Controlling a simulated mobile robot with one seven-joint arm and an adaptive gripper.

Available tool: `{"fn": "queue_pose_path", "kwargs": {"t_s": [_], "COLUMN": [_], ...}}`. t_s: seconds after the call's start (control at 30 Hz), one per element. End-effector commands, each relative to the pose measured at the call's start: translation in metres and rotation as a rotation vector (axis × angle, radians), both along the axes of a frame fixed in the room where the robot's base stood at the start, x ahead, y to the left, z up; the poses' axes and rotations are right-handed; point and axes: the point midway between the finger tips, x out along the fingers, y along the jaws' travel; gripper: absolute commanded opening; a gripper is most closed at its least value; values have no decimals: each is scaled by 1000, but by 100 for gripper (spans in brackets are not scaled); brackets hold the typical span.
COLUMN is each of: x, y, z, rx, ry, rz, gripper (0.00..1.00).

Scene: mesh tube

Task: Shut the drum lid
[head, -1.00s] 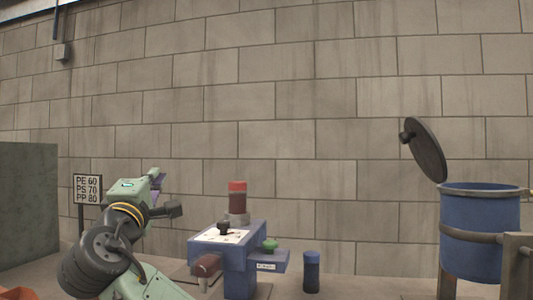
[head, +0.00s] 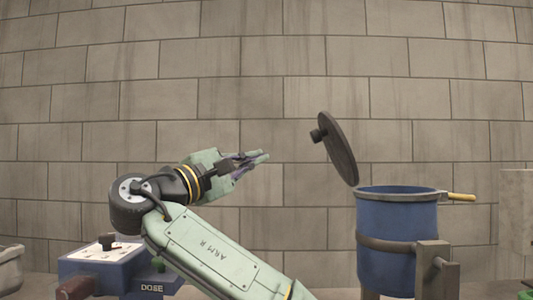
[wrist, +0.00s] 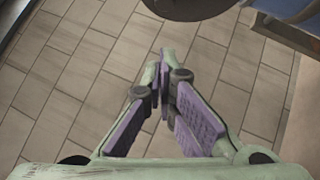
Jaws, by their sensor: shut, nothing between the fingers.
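The blue drum (head: 397,240) stands at the right in the head view, its mouth uncovered. Its dark round lid (head: 340,150) stands open, tilted up at the left of the rim, with a knob (head: 318,134) on its left face. My gripper (head: 266,156) is left of the lid, apart from it in the picture, pointing right. Its fingers are shut and empty. In the wrist view the closed fingertips (wrist: 165,54) point up the frame. A dark rounded edge that looks like the lid (wrist: 190,9) shows beyond them, with part of the blue drum (wrist: 290,9) at top right.
A yellow handle (head: 461,197) sticks out right of the drum rim. A bracket (head: 436,262) stands at the drum's front right. A blue dosing unit (head: 102,265) is at lower left, partly behind my arm. The space between my gripper and the lid looks clear.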

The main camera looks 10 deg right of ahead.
Motion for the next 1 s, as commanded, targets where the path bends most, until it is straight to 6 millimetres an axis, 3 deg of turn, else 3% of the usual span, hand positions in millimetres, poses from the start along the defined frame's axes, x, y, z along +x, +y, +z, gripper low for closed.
{"fn": "queue_pose_path", "kwargs": {"t_s": [0.37,0.53,0.7,1.0], "x": [39,33,31,30], "y": [-67,-90,-100,-101], "z": [26,35,38,38], "rx": [3,1,0,1], "ry": [1,0,1,1], "rz": [-4,-2,-1,1], "gripper": [0,0,0,0]}}
